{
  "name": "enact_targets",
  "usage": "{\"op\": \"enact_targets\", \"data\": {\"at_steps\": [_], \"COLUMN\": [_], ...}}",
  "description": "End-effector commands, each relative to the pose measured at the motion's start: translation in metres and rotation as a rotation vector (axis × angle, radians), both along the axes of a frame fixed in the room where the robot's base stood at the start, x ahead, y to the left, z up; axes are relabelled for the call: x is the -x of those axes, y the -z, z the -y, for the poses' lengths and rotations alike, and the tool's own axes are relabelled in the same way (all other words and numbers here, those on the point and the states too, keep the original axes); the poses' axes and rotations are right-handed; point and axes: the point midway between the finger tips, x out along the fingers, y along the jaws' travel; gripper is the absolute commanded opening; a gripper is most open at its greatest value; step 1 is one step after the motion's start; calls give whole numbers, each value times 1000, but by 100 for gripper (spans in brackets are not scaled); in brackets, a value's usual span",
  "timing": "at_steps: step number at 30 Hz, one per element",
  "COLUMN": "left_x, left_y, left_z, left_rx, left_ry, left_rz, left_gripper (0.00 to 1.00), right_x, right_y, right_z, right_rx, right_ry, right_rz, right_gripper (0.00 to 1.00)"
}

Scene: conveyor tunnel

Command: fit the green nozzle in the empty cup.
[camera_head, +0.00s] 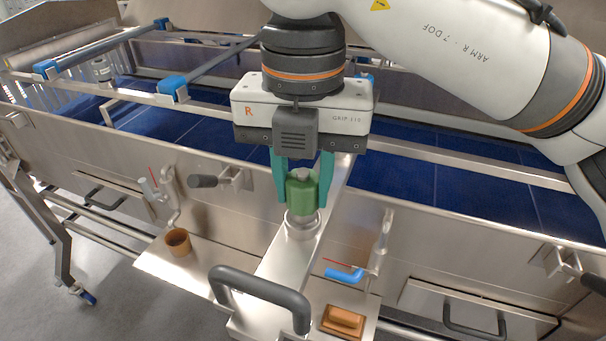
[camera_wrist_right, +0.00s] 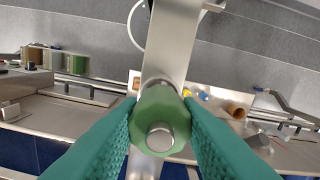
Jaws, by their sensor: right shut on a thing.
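My right gripper (camera_head: 303,198) has teal fingers shut on the sides of the green nozzle (camera_head: 302,192), which stands upright with a grey knob on top. Directly below it is a pale metal ring-shaped cup (camera_head: 302,229) on the middle metal ledge. The nozzle's lower end is at the cup's mouth; I cannot tell how deep it sits, or whether it touches. My left gripper is not in view.
A brown cup-like pot (camera_head: 177,242) stands on the left shelf. A dark handle (camera_head: 260,292) arches in front of the ledge. A blue-handled tap (camera_head: 344,273) and a brown block (camera_head: 343,321) are at the right. Metal rails (camera_head: 215,66) and a blue belt (camera_head: 190,122) lie behind.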

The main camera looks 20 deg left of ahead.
Motion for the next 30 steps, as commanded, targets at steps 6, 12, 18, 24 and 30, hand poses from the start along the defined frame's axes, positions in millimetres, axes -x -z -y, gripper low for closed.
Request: {"op": "enact_targets", "data": {"at_steps": [6,12,18,24,30], "left_x": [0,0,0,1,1], "left_y": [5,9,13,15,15], "left_z": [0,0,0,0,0], "left_rx": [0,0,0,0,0], "left_ry": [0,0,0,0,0], "left_rz": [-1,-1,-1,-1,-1], "left_gripper": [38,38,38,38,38], "right_x": [0,0,0,0,0], "right_y": [5,9,13,15,15], "right_z": [0,0,0,0,0], "right_rx": [0,0,0,0,1], "right_ry": [0,0,0,0,0], "right_rz": [0,0,0,0,0], "right_gripper": [0,0,0,0,46]}}
